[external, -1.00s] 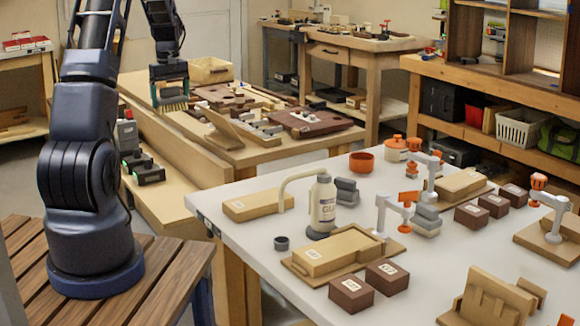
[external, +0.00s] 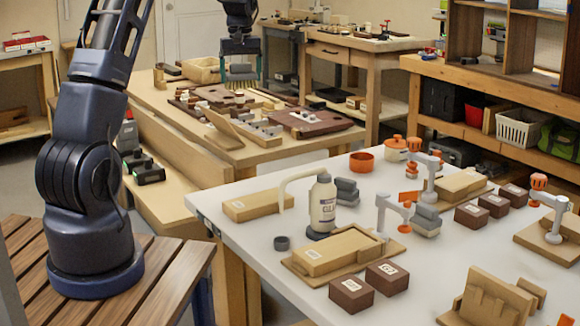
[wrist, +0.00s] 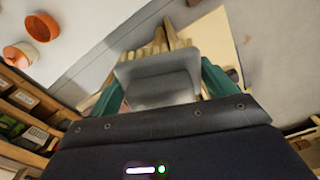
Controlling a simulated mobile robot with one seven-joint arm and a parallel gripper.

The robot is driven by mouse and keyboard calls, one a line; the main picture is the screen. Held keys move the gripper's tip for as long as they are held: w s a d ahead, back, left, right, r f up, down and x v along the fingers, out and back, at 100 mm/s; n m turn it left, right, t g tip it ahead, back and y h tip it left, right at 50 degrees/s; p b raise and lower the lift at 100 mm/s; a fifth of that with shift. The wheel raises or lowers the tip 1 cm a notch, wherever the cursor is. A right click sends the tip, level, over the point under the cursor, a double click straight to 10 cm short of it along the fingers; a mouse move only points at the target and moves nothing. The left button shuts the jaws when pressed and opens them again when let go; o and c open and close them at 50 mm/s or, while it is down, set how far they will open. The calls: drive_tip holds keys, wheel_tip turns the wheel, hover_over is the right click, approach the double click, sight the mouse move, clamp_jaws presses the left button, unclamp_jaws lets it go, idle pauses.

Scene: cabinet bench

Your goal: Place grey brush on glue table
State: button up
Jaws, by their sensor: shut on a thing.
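My gripper (external: 241,62), with green fingers, is raised over the far wooden workbench. It is shut on the grey brush (external: 241,72), a grey block-shaped piece held below the fingers. In the wrist view the grey brush (wrist: 158,78) sits between the green fingers of my gripper (wrist: 162,88), and tan strips show just beyond it; I cannot tell whether they are its bristles. The glue table (external: 440,265) is the white-topped table at the front right, apart from the brush. A glue bottle (external: 322,205) stands on it.
The glue table holds wooden boxes (external: 340,250), dark brown blocks (external: 351,292), grey blocks (external: 346,191), orange-topped clamps (external: 548,205) and an orange bowl (external: 361,162). Bare white surface shows near its left edge and front middle. The wooden workbench (external: 240,153) carries several brown boards.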

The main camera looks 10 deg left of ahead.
drive_tip(key=s+d+m, duration=0.3)
drive_tip(key=s+d, duration=0.1)
drive_tip(key=d, duration=1)
drive_tip(key=s+d+m, duration=0.2)
drive_tip(key=s+d, duration=0.3)
drive_tip(key=d, duration=0.9)
drive_tip(key=s+d+m, duration=0.3)
drive_tip(key=s+d, duration=0.1)
drive_tip(key=d, duration=1)
drive_tip(key=s+d+m, duration=0.3)
drive_tip(key=s+d, duration=1.1)
drive_tip(key=s, duration=0.3)
drive_tip(key=s+d+m, duration=0.3)
drive_tip(key=s+d, duration=1)
drive_tip(key=s, duration=0.3)
wheel_tip(320, 180, down, 20)
drive_tip(key=shift+d+f, duration=0.1)
drive_tip(key=shift+d, duration=0.05)
drive_tip(key=shift+f, duration=2.5)
drive_tip(key=shift+f, duration=0.15)
